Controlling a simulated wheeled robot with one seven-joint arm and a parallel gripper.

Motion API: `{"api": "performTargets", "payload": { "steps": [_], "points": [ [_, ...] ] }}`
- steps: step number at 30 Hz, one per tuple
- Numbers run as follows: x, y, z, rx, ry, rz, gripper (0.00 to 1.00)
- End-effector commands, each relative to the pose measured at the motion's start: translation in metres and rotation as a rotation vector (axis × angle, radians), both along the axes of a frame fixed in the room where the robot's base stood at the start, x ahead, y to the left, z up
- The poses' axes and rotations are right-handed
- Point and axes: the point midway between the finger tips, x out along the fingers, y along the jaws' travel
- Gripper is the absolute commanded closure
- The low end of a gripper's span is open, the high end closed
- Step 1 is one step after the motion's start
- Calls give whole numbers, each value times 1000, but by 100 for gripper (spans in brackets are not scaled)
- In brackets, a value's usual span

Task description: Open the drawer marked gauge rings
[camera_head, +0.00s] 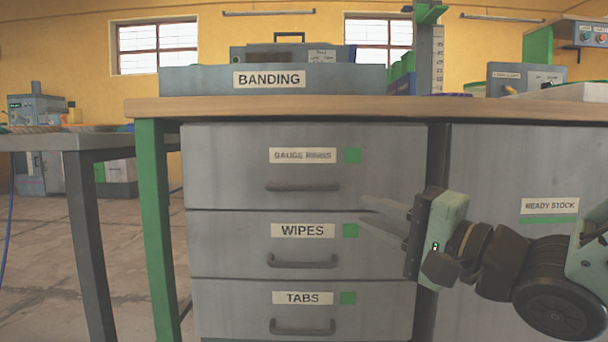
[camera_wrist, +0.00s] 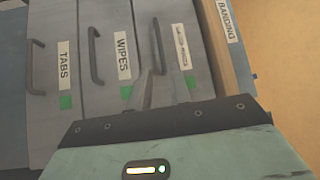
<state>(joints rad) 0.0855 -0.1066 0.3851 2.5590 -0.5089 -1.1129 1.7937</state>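The grey drawer marked gauge rings (camera_head: 230,165) is the top one of a stack of three and is closed. Its label is a worn white plate with a green square beside it. Its dark bar handle (camera_head: 302,186) is free, with nothing on it. In the wrist view the drawer shows sideways (camera_wrist: 170,15), with its handle (camera_wrist: 158,45) just beyond my fingers. My gripper (camera_head: 362,211) is open and empty, its two fingers pointing left, to the right of the handle and slightly lower. The gripper also shows in the wrist view (camera_wrist: 163,72).
Below are the closed wipes drawer (camera_head: 220,246) and tabs drawer (camera_head: 230,310), each with a bar handle. The wooden bench top (camera_head: 400,107) overhangs above. A ready stock panel (camera_head: 490,160) stands right. A green bench leg (camera_head: 155,220) stands left.

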Motion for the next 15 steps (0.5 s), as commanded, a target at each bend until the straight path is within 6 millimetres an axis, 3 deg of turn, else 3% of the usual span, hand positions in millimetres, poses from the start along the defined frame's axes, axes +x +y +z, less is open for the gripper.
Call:
{"api": "performTargets", "payload": {
  "steps": [15],
  "points": [
    [30,26,12,3,6,7,80]
  ]
}}
